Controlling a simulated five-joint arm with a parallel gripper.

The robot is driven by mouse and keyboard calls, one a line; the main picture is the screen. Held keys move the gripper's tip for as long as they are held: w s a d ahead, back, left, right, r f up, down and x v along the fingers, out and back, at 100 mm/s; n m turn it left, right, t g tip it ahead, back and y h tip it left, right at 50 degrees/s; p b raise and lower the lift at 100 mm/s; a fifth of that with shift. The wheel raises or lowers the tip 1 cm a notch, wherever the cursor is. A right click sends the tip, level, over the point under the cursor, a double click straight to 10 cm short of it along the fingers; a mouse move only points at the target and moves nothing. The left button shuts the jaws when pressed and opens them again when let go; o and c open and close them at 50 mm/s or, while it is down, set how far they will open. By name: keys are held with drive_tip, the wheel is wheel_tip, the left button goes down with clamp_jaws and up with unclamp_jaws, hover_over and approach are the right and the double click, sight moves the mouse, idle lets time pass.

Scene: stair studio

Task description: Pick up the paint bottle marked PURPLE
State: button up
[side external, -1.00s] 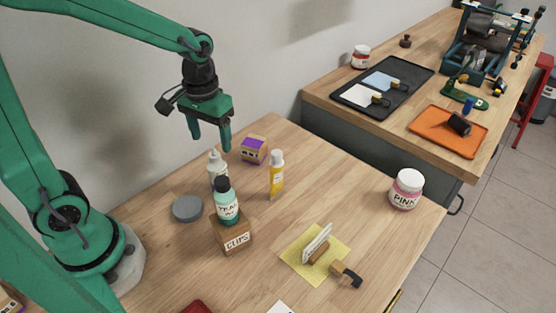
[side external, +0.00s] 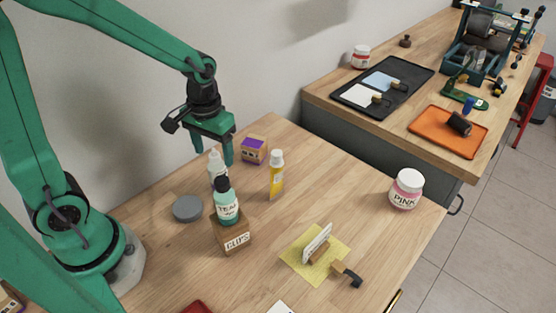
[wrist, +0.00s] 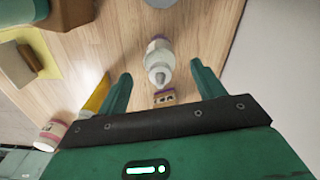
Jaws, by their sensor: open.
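A white bottle with a nozzle tip (side external: 215,164) stands on the wooden table, partly hidden in the side view by the teal bottle in front. In the wrist view the white bottle (wrist: 159,62) shows between my fingers, with a purplish band on its label; I cannot read any word on it. My gripper (side external: 213,157) is open and empty, pointing down, its fingertips near the height of the bottle's top. In the wrist view my gripper (wrist: 160,71) has one finger on each side of the bottle, with gaps.
The teal bottle (side external: 228,208) stands on a wooden block marked CLIPS (side external: 236,239). A yellow bottle (side external: 276,177), a purple-topped box (side external: 253,151) and a grey disc (side external: 187,208) are close by. A PINK jar (side external: 405,190) stands far right.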

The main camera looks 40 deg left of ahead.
drive_tip(key=shift+f, duration=1.9)
drive_tip(key=c, duration=1.1)
drive_tip(key=shift+c, duration=0.2)
drive_tip(key=shift+r, duration=0.2)
drive_tip(key=shift+r, duration=4.85)
